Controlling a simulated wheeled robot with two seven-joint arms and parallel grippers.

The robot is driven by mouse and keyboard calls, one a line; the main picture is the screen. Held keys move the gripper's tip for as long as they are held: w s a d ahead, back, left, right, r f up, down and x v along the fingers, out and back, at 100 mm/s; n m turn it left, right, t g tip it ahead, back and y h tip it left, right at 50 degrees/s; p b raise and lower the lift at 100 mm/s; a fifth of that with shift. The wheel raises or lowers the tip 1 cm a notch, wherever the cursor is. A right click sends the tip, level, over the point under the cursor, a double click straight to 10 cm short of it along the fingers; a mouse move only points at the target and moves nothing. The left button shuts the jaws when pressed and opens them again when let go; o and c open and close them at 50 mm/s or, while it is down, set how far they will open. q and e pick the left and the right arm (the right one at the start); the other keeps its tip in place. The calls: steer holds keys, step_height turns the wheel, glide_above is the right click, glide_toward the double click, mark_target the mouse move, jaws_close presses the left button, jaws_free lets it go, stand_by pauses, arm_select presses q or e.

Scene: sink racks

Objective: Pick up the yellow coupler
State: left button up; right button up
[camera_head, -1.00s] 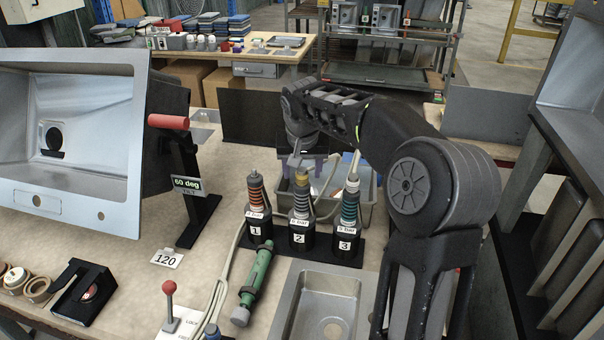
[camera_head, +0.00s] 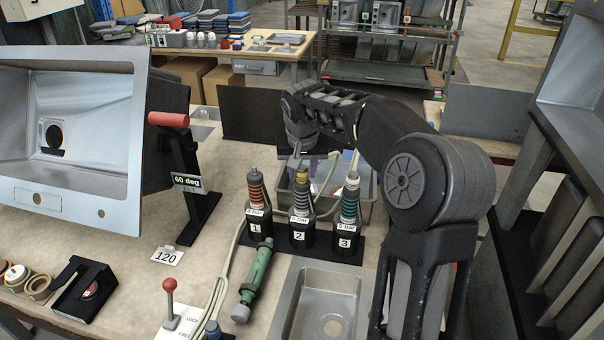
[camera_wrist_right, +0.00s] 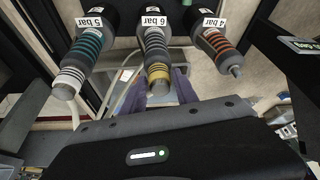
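The yellow coupler (camera_head: 301,197) stands upright in the middle black holder, marked 2, with a 6 bar label. In the right wrist view, its yellow band (camera_wrist_right: 158,71) shows near its tip, between the other two couplers. My right gripper (camera_head: 303,161) is just above and behind its top in the head view. In the right wrist view, purple finger parts of the right gripper (camera_wrist_right: 163,96) show apart on either side of the coupler's tip. The gripper looks open, and no grip on the coupler shows. The gripper body hides part of the fingers. My left gripper is not in view.
An orange-ringed coupler (camera_head: 256,192) stands at left and a teal-ringed one (camera_head: 349,200) at right, both close by. A green tool (camera_head: 255,280) lies in front, beside a metal sink (camera_head: 327,306). A grey bin (camera_head: 366,207) stands behind.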

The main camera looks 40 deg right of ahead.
mark_target(302, 166)
jaws_close()
step_height(302, 166, up, 10)
stand_by(0.7)
stand_by(0.9)
